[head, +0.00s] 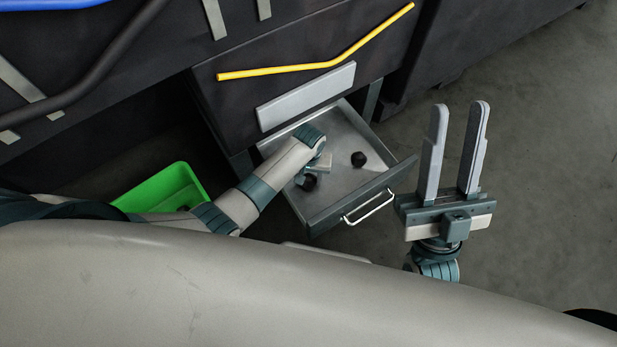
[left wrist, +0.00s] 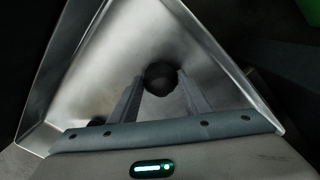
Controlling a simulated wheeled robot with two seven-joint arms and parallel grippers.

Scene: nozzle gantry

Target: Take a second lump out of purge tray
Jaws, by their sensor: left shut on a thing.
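The purge tray (head: 378,182) is a pulled-out metal drawer with a wire handle. My left gripper (head: 315,170) reaches down into it and is shut on a black lump (head: 309,183). The left wrist view shows this lump (left wrist: 160,78) between the fingertips of my left gripper (left wrist: 158,88). Another black lump (head: 359,159) lies on the tray floor to the right, apart from the gripper. It is mostly hidden in the left wrist view (left wrist: 97,121). My right gripper (head: 460,108) is open and empty, pointing up, right of the tray.
A green bin (head: 160,187) stands on the floor left of the tray, partly hidden by my left arm. A dark cabinet front with a grey plate (head: 306,96) and a bent yellow rod (head: 290,68) rises behind the tray. Open floor (head: 555,180) lies at right.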

